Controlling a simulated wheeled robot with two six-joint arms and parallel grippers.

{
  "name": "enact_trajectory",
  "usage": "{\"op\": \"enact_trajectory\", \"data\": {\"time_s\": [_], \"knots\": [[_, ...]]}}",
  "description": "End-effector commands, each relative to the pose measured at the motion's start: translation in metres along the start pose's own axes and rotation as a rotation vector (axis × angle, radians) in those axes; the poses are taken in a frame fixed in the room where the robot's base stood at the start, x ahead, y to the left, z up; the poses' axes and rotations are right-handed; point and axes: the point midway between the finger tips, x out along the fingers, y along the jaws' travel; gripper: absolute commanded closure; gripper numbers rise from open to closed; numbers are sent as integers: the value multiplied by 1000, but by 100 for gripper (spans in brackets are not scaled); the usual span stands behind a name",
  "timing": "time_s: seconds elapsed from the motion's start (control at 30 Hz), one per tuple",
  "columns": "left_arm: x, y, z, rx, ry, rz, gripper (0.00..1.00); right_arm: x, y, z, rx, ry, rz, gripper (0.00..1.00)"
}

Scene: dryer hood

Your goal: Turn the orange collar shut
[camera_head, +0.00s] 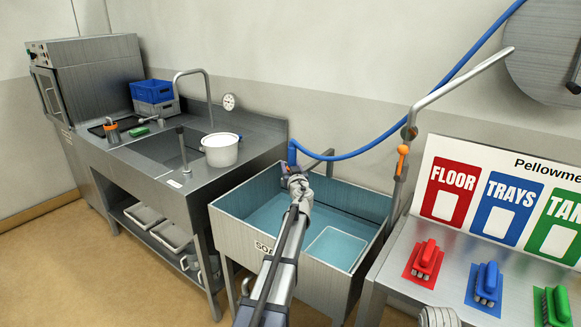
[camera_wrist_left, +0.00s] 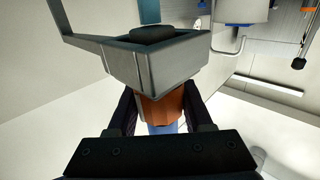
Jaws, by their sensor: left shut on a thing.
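The orange collar (camera_wrist_left: 165,107) shows in the left wrist view, below a grey metal fitting (camera_wrist_left: 155,62) with a dark round knob on top. A blue hose (camera_wrist_left: 162,129) runs out under the collar. My left gripper (camera_wrist_left: 160,100) has a finger on each side of the collar and is shut on it. In the head view my left gripper (camera_head: 290,172) reaches over the back left of the sink, where the blue hose (camera_head: 345,155) comes down. The collar is mostly hidden there by the gripper.
The sink (camera_head: 240,222) holds bluish water and a pale tray. A metal pipe with an orange lever (camera_head: 402,160) rises at its right. A white pot (camera_head: 220,150) stands on the left counter. Coloured brushes (camera_head: 427,258) lie on the right bench below a sign board (camera_head: 500,200).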

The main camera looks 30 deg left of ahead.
Motion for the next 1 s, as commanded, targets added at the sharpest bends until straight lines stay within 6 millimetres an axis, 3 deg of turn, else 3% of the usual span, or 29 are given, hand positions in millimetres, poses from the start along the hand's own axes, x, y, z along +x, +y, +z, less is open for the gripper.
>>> {"op": "enact_trajectory", "data": {"time_s": [0.47, 1.0], "knots": [[-1, 1, 0, 0, 0, 115, 100, 0, 0, 0, 0, 0, 0, 50], [-3, 15, 0, 0, 0, 607, 100, 0, 0, 0, 0, 0, 0, 50]]}}
